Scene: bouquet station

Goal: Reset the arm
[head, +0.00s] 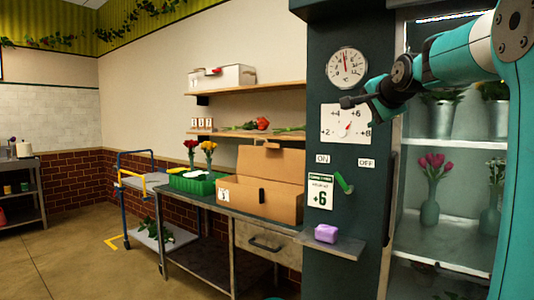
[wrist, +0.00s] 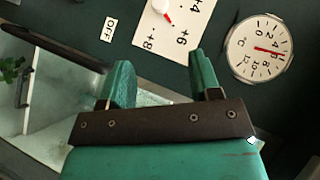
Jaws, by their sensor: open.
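My gripper (head: 373,104) is raised at the upper right in the head view, in front of the dark panel beside the glass-fronted cabinet. In the wrist view its two teal fingers (wrist: 160,66) stand apart with nothing between them. Beyond them are the white temperature card (wrist: 170,32) with a red-marked pointer, the OFF label (wrist: 108,29) and the round gauge (wrist: 259,48). In the head view my gripper and arm partly cover the right edge of the temperature card (head: 338,124).
The cabinet (head: 445,150) holds vases. Floor at left is clear.

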